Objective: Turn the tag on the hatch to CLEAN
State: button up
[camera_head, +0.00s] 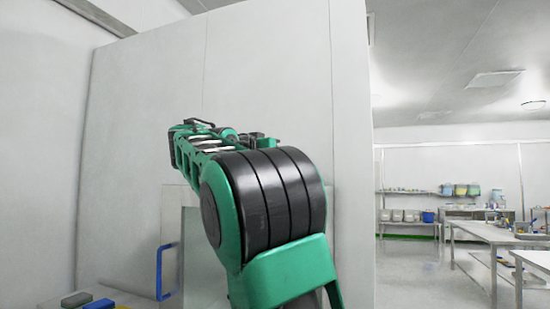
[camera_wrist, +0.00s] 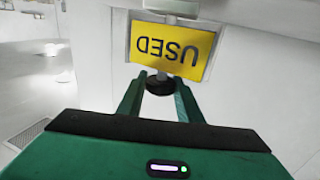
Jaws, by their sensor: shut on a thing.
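A yellow tag (camera_wrist: 203,62) reads USED in dark letters, upside down in the wrist view. It sits on a pale plate with a grey bar above it. A round black knob (camera_wrist: 159,87) is just below the tag in the picture, on a thin stem crossing the tag's lower part. My gripper (camera_wrist: 158,82) has its two green fingers on either side of the knob, shut on it. In the head view, the hatch frame (camera_head: 172,220) with a blue handle (camera_head: 160,272) stands behind my arm. The tag and my fingertips are not discernible there.
A tall pale wall panel (camera_head: 270,90) rises behind my arm. Yellow and blue items lie at the lower left. At the right, the room opens to metal tables (camera_head: 485,232) and a shelf (camera_head: 400,192) of bins, with clear floor before them.

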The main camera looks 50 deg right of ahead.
jog(key=shift+d+n+t+y, duration=0.1)
jog(key=shift+n+t+y, duration=0.3)
jog(key=shift+n+t, duration=0.9)
jog(key=shift+r+n+t+y, duration=0.1)
jog(key=shift+n+t+y, duration=0.6)
jog(key=shift+t, duration=1.1)
jog(key=n+t+y, duration=0.3)
jog(key=t, duration=0.1)
jog(key=shift+s+n, duration=0.1)
jog(key=shift+n, duration=0.3)
jog(key=n+t+y, duration=0.3)
jog(key=y, duration=0.1)
jog(key=n+t+y, duration=0.1)
jog(key=n+y, duration=0.1)
jog(key=y, duration=0.2)
jog(key=n+t+y, duration=0.1)
jog(key=n+y, duration=0.2)
jog(key=y, duration=0.1)
jog(key=shift+n+g+y, duration=0.5)
jog(key=shift+n+y, duration=1.1)
jog(key=shift+y, duration=0.75)
jog(key=shift+n+g+y, duration=0.5)
jog(key=shift+n+y, duration=1.1)
jog(key=shift+y, duration=0.75)
